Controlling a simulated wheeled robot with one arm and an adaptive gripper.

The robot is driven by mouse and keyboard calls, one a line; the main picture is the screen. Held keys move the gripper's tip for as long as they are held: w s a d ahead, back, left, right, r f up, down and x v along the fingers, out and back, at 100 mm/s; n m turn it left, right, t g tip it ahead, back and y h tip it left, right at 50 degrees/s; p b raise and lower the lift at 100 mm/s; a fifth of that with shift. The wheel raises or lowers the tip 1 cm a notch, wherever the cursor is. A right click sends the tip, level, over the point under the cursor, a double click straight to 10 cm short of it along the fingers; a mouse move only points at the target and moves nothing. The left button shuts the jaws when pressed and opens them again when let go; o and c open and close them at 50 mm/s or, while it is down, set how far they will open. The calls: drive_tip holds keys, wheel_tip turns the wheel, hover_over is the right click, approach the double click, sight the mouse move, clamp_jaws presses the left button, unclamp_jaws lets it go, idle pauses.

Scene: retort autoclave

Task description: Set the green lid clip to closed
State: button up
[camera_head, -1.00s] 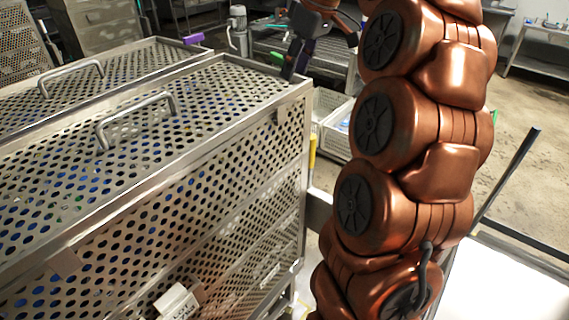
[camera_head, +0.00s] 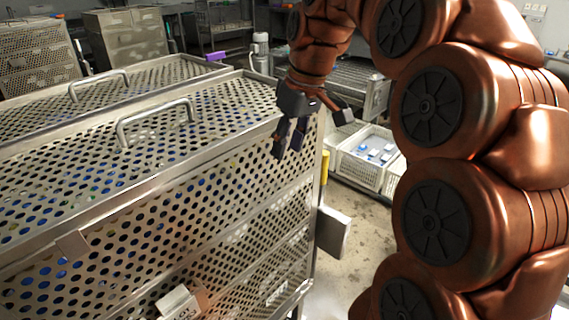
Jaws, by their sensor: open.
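I cannot make out a green lid clip in this view; it may be hidden or out of frame. The near perforated metal basket (camera_head: 150,193) has a flat lid with a bent bar handle (camera_head: 155,122). A purple clip (camera_head: 217,56) shows at the far end of the basket behind it. My gripper (camera_head: 312,128) is open, with dark fingers spread and pointing down. It is at the near basket's right end, by the lid's corner, and hides part of that corner. I cannot tell whether it touches the basket.
White crates (camera_head: 367,160) with blue and white items stand on the floor beyond the basket's right end. A yellow upright handle (camera_head: 325,167) and a grey plate (camera_head: 333,232) are beside that end. A grey motor-like unit (camera_head: 261,53) stands behind. My arm fills the right side.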

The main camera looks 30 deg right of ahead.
drive_tip(key=shift+s+a+f, duration=0.45)
drive_tip(key=shift+a+f, duration=0.05)
drive_tip(key=shift+f, duration=0.1)
drive_tip(key=shift+s+a+f, duration=0.4)
drive_tip(key=shift+a+f, duration=0.05)
drive_tip(key=shift+f, duration=0.15)
